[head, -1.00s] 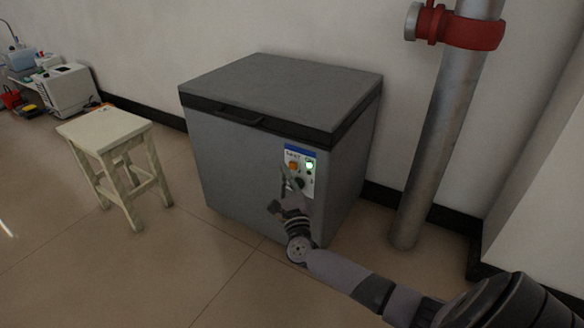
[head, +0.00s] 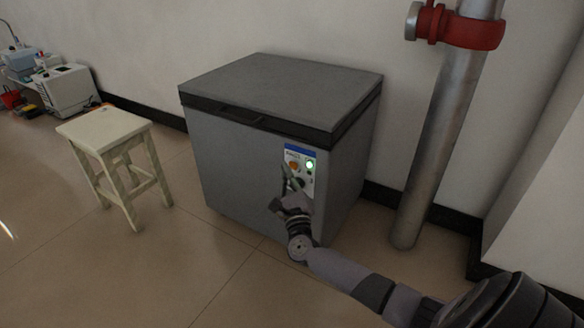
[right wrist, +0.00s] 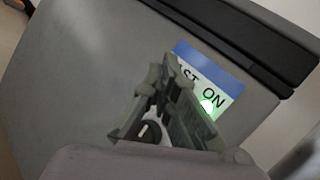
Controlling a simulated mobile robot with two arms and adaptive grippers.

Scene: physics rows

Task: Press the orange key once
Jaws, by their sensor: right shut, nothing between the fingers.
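The orange key (head: 294,163) sits on the small control panel (head: 308,186) at the front right of the grey chest freezer (head: 240,165). My right gripper (head: 287,171) is shut and empty, its fingertips just below and left of the key in the head view. I cannot tell whether they touch the panel. In the right wrist view the shut fingers (right wrist: 168,66) cover part of the panel (right wrist: 228,84), and the orange key is hidden behind them. My left gripper is not in view.
A lit green lamp (head: 310,166) is right of the key, under the "ON" label. A dark knob (head: 301,183) is below, partly hidden. A stool (head: 104,133) stands left, and a grey pipe (head: 437,150) with a red clamp stands right.

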